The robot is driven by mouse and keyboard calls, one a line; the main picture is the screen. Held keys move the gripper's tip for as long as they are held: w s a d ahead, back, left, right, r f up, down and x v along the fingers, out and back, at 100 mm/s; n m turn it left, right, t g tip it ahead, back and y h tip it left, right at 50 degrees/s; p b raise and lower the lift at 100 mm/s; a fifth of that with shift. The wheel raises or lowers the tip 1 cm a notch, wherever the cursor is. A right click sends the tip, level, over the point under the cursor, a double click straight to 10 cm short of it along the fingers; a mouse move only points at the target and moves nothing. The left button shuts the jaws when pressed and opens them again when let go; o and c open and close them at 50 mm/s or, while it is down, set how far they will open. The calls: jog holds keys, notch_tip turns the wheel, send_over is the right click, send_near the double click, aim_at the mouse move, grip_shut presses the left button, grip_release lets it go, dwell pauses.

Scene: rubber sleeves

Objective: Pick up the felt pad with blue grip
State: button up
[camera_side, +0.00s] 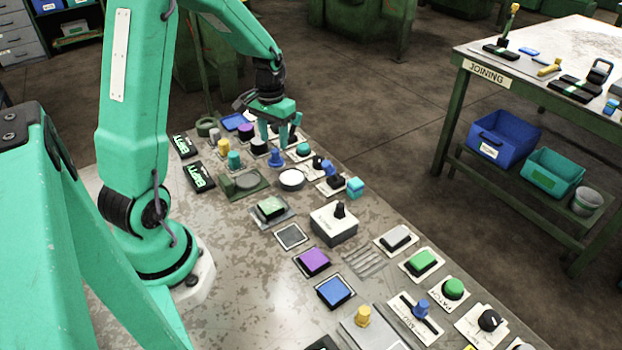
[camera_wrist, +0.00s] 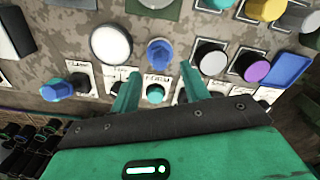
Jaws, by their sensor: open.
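A blue-gripped piece with a rounded blue base (camera_side: 276,158) stands on the bench just below my gripper (camera_side: 273,141). In the wrist view this blue piece (camera_wrist: 160,53) lies just beyond and between the fingertips of my gripper (camera_wrist: 159,73). The fingers are apart with nothing held between them, and no contact with the blue piece shows. I cannot tell whether its base is felt.
A white round disc (camera_wrist: 110,43), a white-topped cylinder (camera_wrist: 211,57) and a small teal knob (camera_wrist: 155,93) stand close around the fingers. A purple-topped cylinder (camera_side: 245,130) and a blue tray (camera_side: 233,121) are farther back. The bench is crowded, with narrow gaps.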

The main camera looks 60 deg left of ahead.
aim_at(275, 150)
jog(key=shift+w+f, duration=0.1)
jog(key=shift+f, duration=2.55)
grip_shut()
